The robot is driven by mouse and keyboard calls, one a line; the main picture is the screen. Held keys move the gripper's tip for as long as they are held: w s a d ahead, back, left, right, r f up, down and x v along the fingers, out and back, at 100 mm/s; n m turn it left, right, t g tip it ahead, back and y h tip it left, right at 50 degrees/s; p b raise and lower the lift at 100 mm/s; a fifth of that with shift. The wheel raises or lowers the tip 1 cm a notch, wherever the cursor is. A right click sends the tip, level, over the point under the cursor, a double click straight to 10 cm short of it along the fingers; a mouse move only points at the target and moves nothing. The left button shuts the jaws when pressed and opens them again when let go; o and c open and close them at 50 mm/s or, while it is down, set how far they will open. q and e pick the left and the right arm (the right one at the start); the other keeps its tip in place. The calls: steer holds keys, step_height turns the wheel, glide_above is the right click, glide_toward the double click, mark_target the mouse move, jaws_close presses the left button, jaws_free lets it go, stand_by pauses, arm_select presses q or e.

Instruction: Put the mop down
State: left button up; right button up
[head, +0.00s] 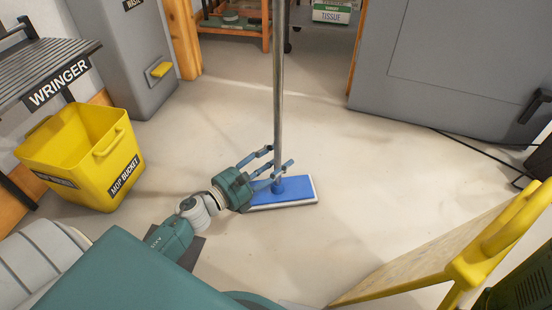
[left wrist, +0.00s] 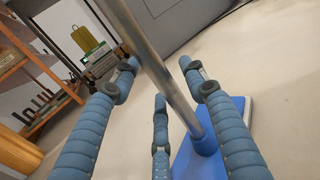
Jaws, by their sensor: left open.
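The mop has a grey metal pole (head: 279,80) and a flat blue head (head: 298,191) with a pale edge. It stands upright with its head flat on the concrete floor. My left gripper (head: 274,168) is low by the pole, just above the mop head, with its fingers spread around the pole. In the left wrist view the pole (left wrist: 155,65) runs between the open blue fingers, and the blue head (left wrist: 200,150) lies beyond them. I cannot tell whether any finger touches the pole. The top of the pole is out of view. My right gripper is not in view.
A yellow mop bucket (head: 85,150) stands at left below a slatted wringer rack (head: 40,65). Grey cabinets (head: 455,70) stand at back right, with a black cable (head: 480,150) on the floor. A yellow-framed board (head: 440,250) is at front right. Floor right of the mop is clear.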

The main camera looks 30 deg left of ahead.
arm_select(q)
steer(key=shift+r, duration=0.15)
steer(key=p+v, duration=0.4)
steer(key=v, duration=0.8)
